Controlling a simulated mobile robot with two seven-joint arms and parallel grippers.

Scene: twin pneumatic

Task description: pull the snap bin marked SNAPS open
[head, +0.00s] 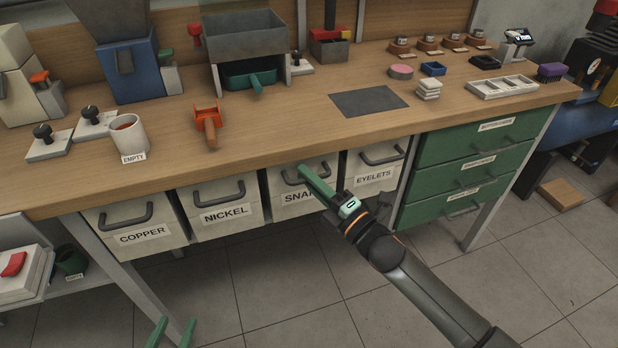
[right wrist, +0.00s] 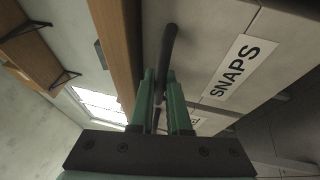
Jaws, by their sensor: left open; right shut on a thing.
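The bin marked SNAPS (head: 288,205) is a pale bin hung under the workbench, between the NICKEL and EYELETS bins. Its front looks level with its neighbours. My right gripper (head: 304,170) reaches up to its dark handle, and the green fingers are shut on the handle. In the right wrist view the fingers (right wrist: 163,85) close around the dark handle bar (right wrist: 167,48), with the SNAPS label (right wrist: 230,68) to the right. My left gripper (head: 172,332) is open and empty, low at the bottom edge of the head view, its fingertips apart.
Bins marked COPPER (head: 137,232), NICKEL (head: 222,208) and EYELETS (head: 372,174) hang beside it. Green drawers (head: 470,155) stand to the right. The workbench (head: 300,125) overhangs the bins and carries a white mug (head: 128,137) and tools. The tiled floor in front is clear.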

